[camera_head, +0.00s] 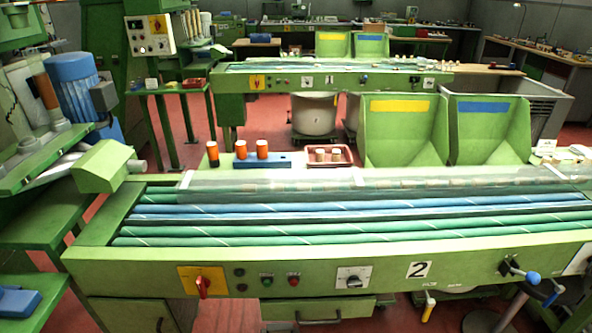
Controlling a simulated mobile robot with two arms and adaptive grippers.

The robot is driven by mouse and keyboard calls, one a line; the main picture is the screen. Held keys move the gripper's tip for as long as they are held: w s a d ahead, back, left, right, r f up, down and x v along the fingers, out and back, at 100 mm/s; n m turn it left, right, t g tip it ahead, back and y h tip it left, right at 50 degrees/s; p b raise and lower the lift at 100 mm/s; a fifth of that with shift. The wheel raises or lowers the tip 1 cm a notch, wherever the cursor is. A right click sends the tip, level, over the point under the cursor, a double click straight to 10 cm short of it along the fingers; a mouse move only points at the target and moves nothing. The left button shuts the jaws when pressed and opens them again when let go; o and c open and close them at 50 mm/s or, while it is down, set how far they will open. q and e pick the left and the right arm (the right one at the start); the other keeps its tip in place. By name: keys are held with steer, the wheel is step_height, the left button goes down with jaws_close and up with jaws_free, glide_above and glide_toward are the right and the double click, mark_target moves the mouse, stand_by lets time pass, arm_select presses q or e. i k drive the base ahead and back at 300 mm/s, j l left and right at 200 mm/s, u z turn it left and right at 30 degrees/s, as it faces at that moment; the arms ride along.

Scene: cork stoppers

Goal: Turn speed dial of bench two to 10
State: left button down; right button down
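The scale marks and the setting of the knob are too small to read. Neither of my grippers is in view, and nothing touches the dial.
Left of the dial are a red switch handle on a yellow plate (186,275), a green button (267,281) and a red button (293,280). A drawer (318,310) lies below. A blue-knobbed lever (532,278) sticks out at the right. Bench one (232,84) stands behind.

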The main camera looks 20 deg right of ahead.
mark_target(354, 280)
steer(key=z, duration=1.05)
